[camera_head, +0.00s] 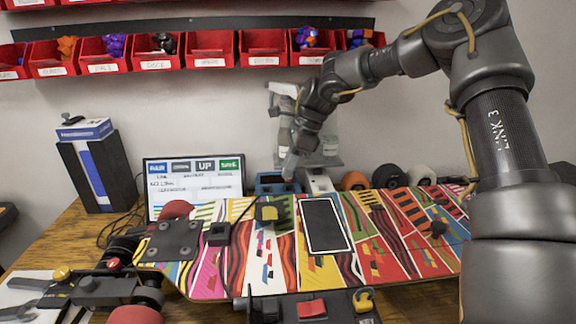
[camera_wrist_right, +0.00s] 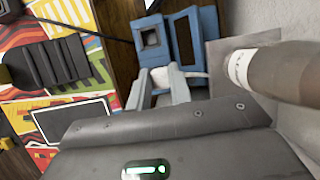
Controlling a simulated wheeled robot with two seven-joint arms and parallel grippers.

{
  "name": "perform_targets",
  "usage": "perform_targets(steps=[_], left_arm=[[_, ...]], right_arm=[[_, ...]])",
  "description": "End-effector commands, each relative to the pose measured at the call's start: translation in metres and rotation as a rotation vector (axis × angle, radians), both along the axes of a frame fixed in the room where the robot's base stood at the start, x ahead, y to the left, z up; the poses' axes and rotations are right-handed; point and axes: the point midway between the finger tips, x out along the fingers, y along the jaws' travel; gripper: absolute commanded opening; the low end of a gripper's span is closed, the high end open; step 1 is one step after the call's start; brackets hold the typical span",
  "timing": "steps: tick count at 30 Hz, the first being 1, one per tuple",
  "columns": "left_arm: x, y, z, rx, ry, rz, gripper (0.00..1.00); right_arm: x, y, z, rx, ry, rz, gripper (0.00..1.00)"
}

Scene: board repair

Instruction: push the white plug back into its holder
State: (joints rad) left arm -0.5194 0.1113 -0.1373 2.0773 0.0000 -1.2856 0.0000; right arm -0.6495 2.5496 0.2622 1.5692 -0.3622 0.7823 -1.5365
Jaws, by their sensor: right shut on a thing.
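My right gripper (camera_head: 290,168) reaches down at the back of the table, beside a blue holder (camera_head: 270,187). In the right wrist view the two grey fingers of my right gripper (camera_wrist_right: 160,80) are closed on a small white plug (camera_wrist_right: 161,76), mostly hidden between them. The blue holder (camera_wrist_right: 138,40) shows just beyond the fingertips, with a dark square opening and a second blue frame beside it. I cannot tell whether the plug touches the holder. My left gripper is in neither view.
A patterned board (camera_head: 240,262) with a dark phone-like panel (camera_head: 324,226) fills the table's middle. A screen (camera_head: 195,187) stands behind it at left. Wheels (camera_head: 390,177) lie at the back right. Red bins (camera_head: 210,50) hang on the wall above. Tools lie at front left.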

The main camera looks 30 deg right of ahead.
Motion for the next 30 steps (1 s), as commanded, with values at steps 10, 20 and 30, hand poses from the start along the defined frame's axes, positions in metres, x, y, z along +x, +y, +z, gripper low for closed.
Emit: perform_targets(steps=[10,20,30], left_arm=[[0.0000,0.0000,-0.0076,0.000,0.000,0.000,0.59],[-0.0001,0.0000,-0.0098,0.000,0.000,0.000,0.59],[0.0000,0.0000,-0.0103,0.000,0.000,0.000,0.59]], right_arm=[[-0.0066,0.0012,-0.0046,0.001,-0.001,0.001,0.00],[-0.0098,0.0017,-0.0057,0.001,0.000,0.000,0.00],[-0.0098,0.0015,-0.0060,0.000,0.000,0.000,0.00]])
